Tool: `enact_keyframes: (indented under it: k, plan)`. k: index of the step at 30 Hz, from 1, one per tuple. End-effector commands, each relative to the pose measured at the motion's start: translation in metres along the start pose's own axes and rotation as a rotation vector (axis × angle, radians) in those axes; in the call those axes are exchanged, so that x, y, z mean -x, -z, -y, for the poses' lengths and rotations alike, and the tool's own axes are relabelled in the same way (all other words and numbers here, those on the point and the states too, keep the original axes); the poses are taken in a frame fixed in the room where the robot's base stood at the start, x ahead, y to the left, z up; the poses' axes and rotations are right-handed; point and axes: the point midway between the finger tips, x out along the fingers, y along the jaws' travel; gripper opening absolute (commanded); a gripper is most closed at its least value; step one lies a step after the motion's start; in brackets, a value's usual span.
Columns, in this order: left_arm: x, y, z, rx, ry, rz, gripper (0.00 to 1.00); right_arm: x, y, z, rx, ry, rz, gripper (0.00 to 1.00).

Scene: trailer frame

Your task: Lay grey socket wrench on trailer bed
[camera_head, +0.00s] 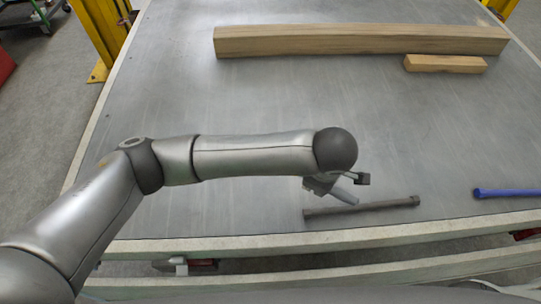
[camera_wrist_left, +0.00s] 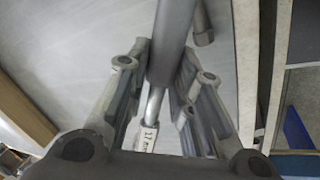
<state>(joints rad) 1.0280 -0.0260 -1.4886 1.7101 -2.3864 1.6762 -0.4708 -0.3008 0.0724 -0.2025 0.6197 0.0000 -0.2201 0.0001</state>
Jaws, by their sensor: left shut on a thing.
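The grey socket wrench (camera_head: 385,205) shows in the head view as a slim dark bar low at the front of the trailer bed (camera_head: 230,210). I cannot tell whether it touches the bed. My left gripper (camera_head: 346,195) points down at it, its fingers partly hidden by the wrist. In the left wrist view the grey rod of the wrench (camera_wrist_left: 174,40) runs between the fingers of the shut gripper (camera_wrist_left: 160,90), with a "17 mm" label near the palm. A second grey bar end (camera_wrist_left: 203,38) shows beside it; its connection is unclear. My right gripper is out of view.
A blue tool (camera_head: 507,192) lies at the bed's right. A long wooden beam (camera_head: 360,40) and a short block (camera_head: 445,64) lie at the back. Yellow posts (camera_head: 103,35) stand at the far left. The bed's middle is clear; its front edge is close.

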Motion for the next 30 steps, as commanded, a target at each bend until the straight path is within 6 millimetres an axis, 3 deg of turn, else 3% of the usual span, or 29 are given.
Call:
enact_keyframes:
  k: [6,9,12,20,30]
  plan:
    - [-0.031,0.077,-0.003,0.359,0.221,-0.017,0.0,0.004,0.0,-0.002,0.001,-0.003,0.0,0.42]
    - [-0.033,0.105,-0.007,0.458,0.27,-0.007,0.0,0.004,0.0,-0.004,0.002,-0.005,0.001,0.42]
    - [-0.032,0.12,-0.01,0.509,0.294,0.001,0.0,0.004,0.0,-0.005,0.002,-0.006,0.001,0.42]
    - [-0.039,0.126,-0.009,0.531,0.306,0.005,0.0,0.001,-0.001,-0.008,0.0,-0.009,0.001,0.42]
    - [-0.072,0.123,0.001,0.529,0.306,0.006,0.0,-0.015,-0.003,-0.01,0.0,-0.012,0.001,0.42]
